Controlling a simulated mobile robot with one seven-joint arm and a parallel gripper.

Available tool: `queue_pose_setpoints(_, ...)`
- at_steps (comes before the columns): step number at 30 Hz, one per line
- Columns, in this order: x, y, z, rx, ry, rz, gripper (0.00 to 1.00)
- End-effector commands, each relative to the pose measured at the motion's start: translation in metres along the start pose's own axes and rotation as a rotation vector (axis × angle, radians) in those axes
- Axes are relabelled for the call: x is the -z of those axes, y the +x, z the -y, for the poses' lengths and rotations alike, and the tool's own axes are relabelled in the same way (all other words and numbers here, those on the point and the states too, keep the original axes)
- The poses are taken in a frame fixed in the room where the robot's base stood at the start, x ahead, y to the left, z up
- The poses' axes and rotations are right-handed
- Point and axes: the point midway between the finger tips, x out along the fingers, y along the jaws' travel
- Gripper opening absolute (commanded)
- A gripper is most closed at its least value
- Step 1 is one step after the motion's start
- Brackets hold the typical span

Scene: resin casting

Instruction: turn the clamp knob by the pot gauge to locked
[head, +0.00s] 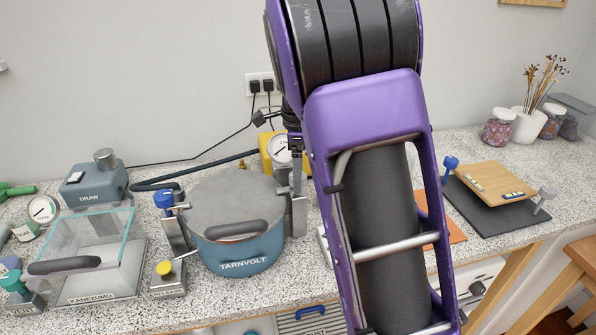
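The blue pressure pot (238,251), marked TARNVOLT, stands on the counter with its grey lid (225,190) on. Its round white pot gauge (279,149) shows behind the lid's right side, partly covered by my wrist. A grey clamp bracket (299,215) stands at the pot's right side by the gauge; its knob is not visible, so its position cannot be told. My gripper (296,160) points down above this bracket, at the gauge's right edge. It is small and partly hidden, and its finger opening and any contact cannot be made out. My purple arm covers the area to the right.
A second clamp with a blue knob (164,200) is on the pot's left. A grey DRAW pump (95,186), a glass-walled KANEZUMO box (85,250) and a yellow-knobbed block (166,278) stand left. A dark board (483,215) lies right. A hose crosses behind the pot.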

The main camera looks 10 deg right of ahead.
Motion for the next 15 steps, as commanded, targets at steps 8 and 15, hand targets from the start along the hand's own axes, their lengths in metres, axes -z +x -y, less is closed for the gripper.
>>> queue_pose_setpoints(8,0.0,-0.002,0.0,0.0,-0.002,0.0,0.81)
queue_pose_setpoints(15,-0.001,-0.039,0.001,0.005,-0.002,0.002,0.81)
